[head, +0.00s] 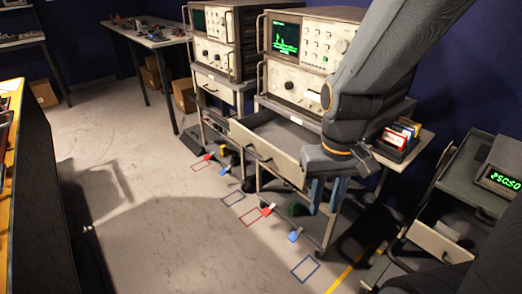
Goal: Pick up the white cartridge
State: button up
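A dark holder (390,152) with several upright cartridges stands on a shelf right of my arm. A red cartridge (394,138) with a pale label is in front. Blue, yellow and pale edges show behind it. A pale edge in this row may be the white cartridge, but it is too small to tell. My gripper (327,208) points down in front of the open drawer, left of and lower than the holder. Its two blue fingers are apart, with nothing seen between them.
Two instrument carts (216,50) stand along the wall; the nearer has an open drawer (270,150). A grey cart with a green display (501,180) stands at right. Small red and blue pieces (294,236) and outlined squares lie on the floor. Floor at left is clear.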

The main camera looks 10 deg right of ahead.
aim_at(312, 96)
jog(key=u, duration=0.6)
jog(key=i, duration=1)
jog(key=z, duration=0.25)
